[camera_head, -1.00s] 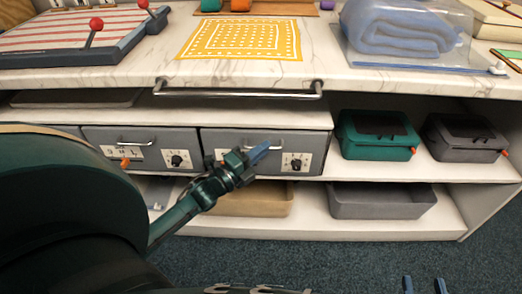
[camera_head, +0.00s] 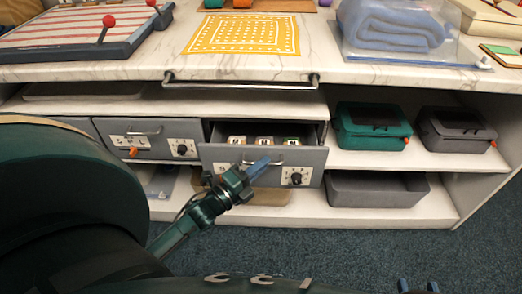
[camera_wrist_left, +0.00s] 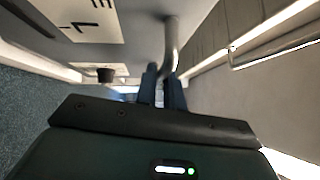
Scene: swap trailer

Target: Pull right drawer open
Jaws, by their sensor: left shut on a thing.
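The right drawer (camera_head: 310,157) is a grey drawer under the white shelf, pulled partly out. Several small light-topped items (camera_head: 264,141) with dark marks lie inside it. Its front has a dark knob (camera_head: 296,178) on a white label. My left gripper (camera_head: 262,165) is at the drawer's front, shut on the metal handle (camera_wrist_left: 171,45), which stands between the blue fingers in the left wrist view (camera_wrist_left: 163,85). The left drawer (camera_head: 150,146) beside it is closed. My right gripper (camera_head: 418,286) shows only as blue fingertips at the bottom edge, with a gap between them.
A metal rail (camera_head: 240,84) runs along the counter's front edge above the drawers. A green case (camera_head: 370,128) and a grey case (camera_head: 455,131) stand right of the drawer. A grey bin (camera_head: 375,187) sits below. Blue carpet in front is clear.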

